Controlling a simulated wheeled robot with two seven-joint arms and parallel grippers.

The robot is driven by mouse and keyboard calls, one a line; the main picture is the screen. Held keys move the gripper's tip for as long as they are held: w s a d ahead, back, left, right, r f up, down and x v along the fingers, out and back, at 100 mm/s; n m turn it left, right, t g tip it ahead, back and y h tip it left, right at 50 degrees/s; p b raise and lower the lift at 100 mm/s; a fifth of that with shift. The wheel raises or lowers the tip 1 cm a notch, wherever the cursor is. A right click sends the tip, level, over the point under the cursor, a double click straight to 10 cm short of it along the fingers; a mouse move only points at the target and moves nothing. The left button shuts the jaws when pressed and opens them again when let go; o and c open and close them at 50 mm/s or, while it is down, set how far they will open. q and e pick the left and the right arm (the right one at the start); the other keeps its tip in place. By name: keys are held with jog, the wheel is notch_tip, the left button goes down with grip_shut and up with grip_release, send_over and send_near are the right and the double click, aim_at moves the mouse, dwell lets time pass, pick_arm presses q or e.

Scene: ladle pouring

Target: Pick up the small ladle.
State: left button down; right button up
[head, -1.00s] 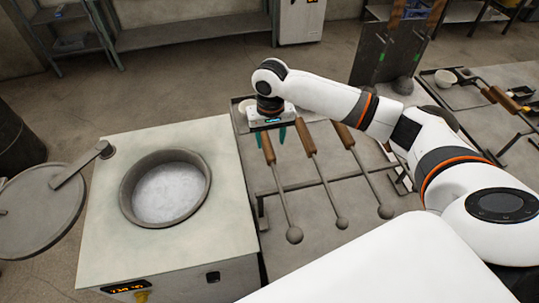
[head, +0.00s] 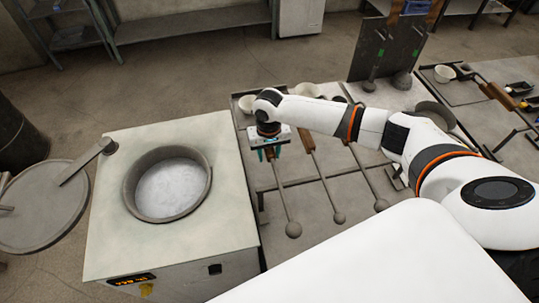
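Three ladles with wooden handles and round grey heads lie side by side on a rack: a left ladle (head: 282,195), a middle ladle (head: 325,188) and a right ladle (head: 367,178). The middle head looks slightly the smallest, the left the largest, but the sizes are close. My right gripper (head: 270,153) is down at the left ladle's handle, with its teal fingers showing on either side of it. A gap shows between the fingers; contact with the handle cannot be made out. My forearm crosses over the far handle ends of the other two ladles. My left gripper is out of view.
A furnace (head: 110,230) with a round crucible (head: 131,191) of pale grey contents stands left of the rack, its round lid (head: 40,215) swung out left. White bowls (head: 306,90) stand behind my forearm. A dark upright panel (head: 365,58) and another tool table (head: 510,140) are at right.

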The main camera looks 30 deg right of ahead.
grip_shut()
jog(key=shift+w+r, duration=0.2)
jog(key=shift+r, duration=0.3)
notch_tip(320, 180, up, 9)
jog(key=shift+r+b, duration=0.15)
jog(key=shift+b, duration=0.85)
jog(key=shift+s, duration=0.1)
